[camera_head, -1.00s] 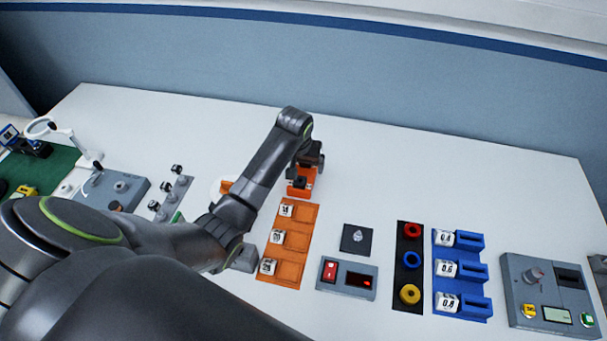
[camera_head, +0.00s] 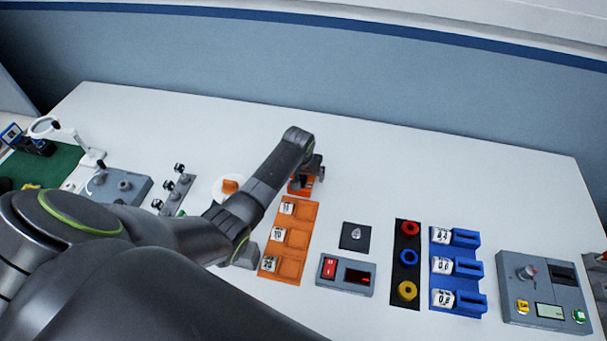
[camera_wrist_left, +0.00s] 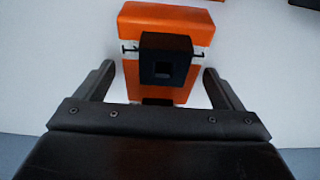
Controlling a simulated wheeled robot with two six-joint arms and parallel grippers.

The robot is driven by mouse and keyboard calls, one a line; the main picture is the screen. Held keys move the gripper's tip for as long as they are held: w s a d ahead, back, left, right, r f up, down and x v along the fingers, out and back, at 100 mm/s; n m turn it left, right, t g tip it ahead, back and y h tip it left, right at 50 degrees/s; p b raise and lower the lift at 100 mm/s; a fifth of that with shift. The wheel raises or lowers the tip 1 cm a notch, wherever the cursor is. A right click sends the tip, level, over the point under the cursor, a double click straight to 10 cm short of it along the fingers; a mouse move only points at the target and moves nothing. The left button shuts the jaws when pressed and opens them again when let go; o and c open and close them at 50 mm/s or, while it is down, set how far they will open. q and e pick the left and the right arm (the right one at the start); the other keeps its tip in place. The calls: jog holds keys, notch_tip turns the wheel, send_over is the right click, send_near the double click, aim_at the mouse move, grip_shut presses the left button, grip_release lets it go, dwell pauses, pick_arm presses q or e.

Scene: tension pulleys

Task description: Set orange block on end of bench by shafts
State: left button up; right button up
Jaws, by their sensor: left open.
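The orange block (camera_head: 296,190) sits at the back end of the orange tray, partly hidden by my left gripper (camera_head: 312,178). In the left wrist view the orange block (camera_wrist_left: 165,22) has a pale band and a black square piece with a hole on it. The left gripper's fingers (camera_wrist_left: 158,72) are open, one on each side of the block's near part, with gaps showing. A grey strip with several upright black-topped pegs (camera_head: 180,170), which may be the shafts, stands to the left of the arm. My right gripper is not in view.
The orange tray (camera_head: 304,238) holds numbered white blocks. To its right are a red-switch box (camera_head: 346,276), a black ring board (camera_head: 405,288), a blue tray (camera_head: 458,303) and a grey meter (camera_head: 546,290). The bench's back (camera_head: 420,165) is clear.

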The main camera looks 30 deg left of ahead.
pick_arm(q)
jog(key=c, duration=1.2)
jog(key=shift+r, duration=0.1)
jog(key=shift+c, duration=1.4)
jog(key=shift+w+r, duration=0.1)
